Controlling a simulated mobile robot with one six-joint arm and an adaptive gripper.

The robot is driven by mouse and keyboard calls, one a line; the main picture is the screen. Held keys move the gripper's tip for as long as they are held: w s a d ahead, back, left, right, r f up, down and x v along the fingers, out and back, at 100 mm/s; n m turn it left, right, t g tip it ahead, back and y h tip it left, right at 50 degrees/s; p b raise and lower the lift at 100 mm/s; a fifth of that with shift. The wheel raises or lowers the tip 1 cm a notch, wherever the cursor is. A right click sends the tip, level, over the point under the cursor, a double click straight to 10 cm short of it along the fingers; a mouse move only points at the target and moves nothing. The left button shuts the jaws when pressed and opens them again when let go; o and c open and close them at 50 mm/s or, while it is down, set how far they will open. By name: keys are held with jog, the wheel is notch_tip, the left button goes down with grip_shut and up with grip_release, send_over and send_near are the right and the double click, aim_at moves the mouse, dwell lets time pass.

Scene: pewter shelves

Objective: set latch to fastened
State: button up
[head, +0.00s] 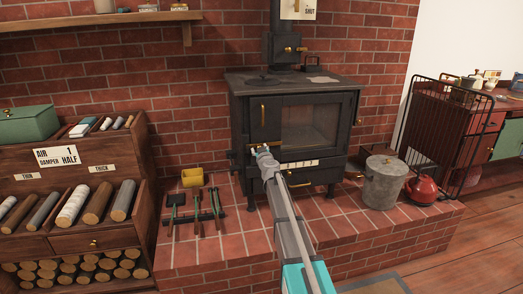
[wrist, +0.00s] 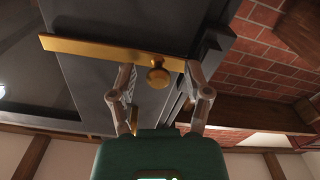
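The black stove (head: 300,90) stands on the brick hearth, with a glazed door (head: 308,122) that looks closed. A short upright brass piece (head: 263,114) is on its front, left of the glass. In the wrist view a long flat brass bar (wrist: 100,49) with a round brass knob (wrist: 157,77) lies across dark metal; I cannot tell for certain which brass piece is the latch. My gripper (head: 263,151) is at the stove's lower left front. In the wrist view my gripper (wrist: 158,68) is open, its fingers on either side of the knob with gaps.
Fire tools (head: 197,215) lie on the hearth at left, by a yellow container (head: 192,177). A lidded metal bin (head: 384,183), a red kettle (head: 423,190) and a black wire screen (head: 450,130) stand right of the stove. A log rack (head: 80,190) is at far left.

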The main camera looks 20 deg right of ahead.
jog(key=shift+s, duration=0.1)
jog(key=s+a, duration=0.1)
jog(key=s, duration=1)
jog(key=shift+s, duration=0.4)
dwell(0.3)
